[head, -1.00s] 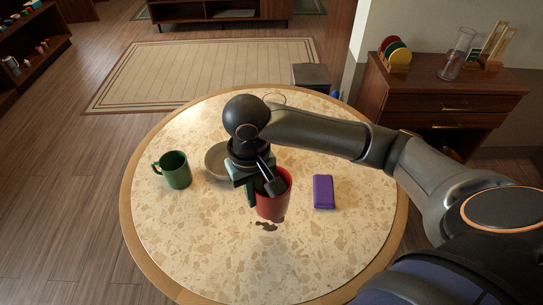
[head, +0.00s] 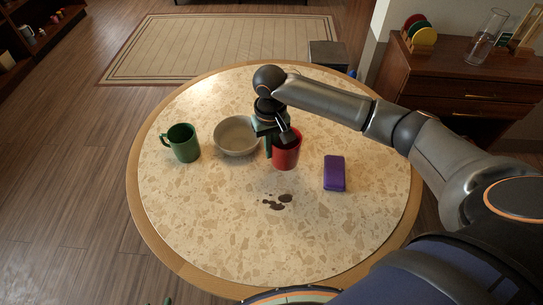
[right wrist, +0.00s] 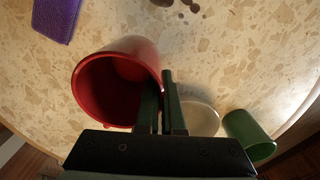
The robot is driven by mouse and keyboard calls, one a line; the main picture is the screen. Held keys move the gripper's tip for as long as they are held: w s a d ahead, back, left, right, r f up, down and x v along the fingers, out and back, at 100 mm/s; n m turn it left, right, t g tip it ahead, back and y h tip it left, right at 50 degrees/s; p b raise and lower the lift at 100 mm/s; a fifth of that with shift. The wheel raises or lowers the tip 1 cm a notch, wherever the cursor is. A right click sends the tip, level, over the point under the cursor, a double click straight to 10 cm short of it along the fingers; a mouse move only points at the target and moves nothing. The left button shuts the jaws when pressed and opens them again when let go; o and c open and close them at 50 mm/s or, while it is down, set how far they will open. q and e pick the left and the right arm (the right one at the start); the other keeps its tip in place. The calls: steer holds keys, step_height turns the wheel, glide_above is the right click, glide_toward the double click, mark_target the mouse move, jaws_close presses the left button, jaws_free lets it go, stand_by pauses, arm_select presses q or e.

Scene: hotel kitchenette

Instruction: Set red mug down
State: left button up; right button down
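The red mug (head: 287,152) is upright over the far middle of the round table, right of the bowl. It also shows in the right wrist view (right wrist: 112,85), its open mouth facing the camera. My right gripper (head: 277,147) is shut on the mug's side, its two dark green fingers (right wrist: 160,108) close together at the mug's edge. I cannot tell whether they hold the wall or a handle; no handle shows. I cannot tell whether the mug's base touches the table.
A dark spill (head: 278,202) lies in front of the red mug. The table's near part is clear.

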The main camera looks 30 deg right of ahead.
steer(key=shift+w+d+f, duration=0.3)
steer(key=shift+w+f, duration=0.2)
steer(key=shift+f, duration=1.65)
steer(key=shift+f, duration=0.15)
steer(key=c, duration=1.1)
jaws_free()
steer(key=shift+o, duration=0.2)
